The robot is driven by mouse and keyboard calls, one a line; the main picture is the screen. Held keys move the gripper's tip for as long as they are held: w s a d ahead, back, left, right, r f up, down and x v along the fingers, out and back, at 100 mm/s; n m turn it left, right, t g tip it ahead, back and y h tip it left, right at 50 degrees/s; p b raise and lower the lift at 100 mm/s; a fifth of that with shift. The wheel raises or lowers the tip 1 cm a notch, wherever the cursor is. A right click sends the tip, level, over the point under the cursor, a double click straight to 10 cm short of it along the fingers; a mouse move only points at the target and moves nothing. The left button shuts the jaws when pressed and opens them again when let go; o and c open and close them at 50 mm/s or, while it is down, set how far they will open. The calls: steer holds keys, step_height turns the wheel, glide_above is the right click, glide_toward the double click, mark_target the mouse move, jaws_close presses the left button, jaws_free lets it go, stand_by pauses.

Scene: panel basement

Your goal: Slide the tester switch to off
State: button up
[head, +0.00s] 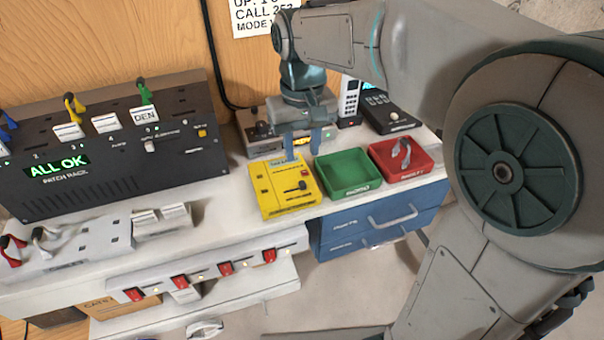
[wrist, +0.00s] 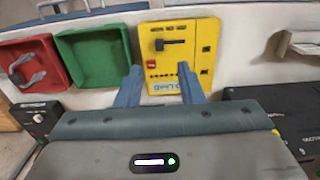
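The yellow tester (head: 280,197) lies on the white bench in the head view, left of the green tray. In the wrist view the tester (wrist: 200,48) fills the upper middle, seen from the other side. Its black slide switch (wrist: 172,42) shows there, and also in the head view (head: 297,187). My gripper (head: 302,155) is above the tester's back edge in the head view. In the wrist view its two blue fingers (wrist: 160,72) are spread apart with nothing between them, the tester's labelled edge lying beyond their tips. Whether the fingertips touch the tester is unclear.
A green tray (head: 349,193) and a red tray (head: 427,174) holding a grey looped item stand right of the tester. A black patch rack (head: 110,170) reading "ALL OK" stands at left. Black devices (head: 385,108) stand behind the trays. A red-switched strip (head: 225,267) runs along the bench front.

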mark_target(302, 183)
step_height(302, 183, down, 8)
steer(key=shift+f, duration=0.25)
jaws_close()
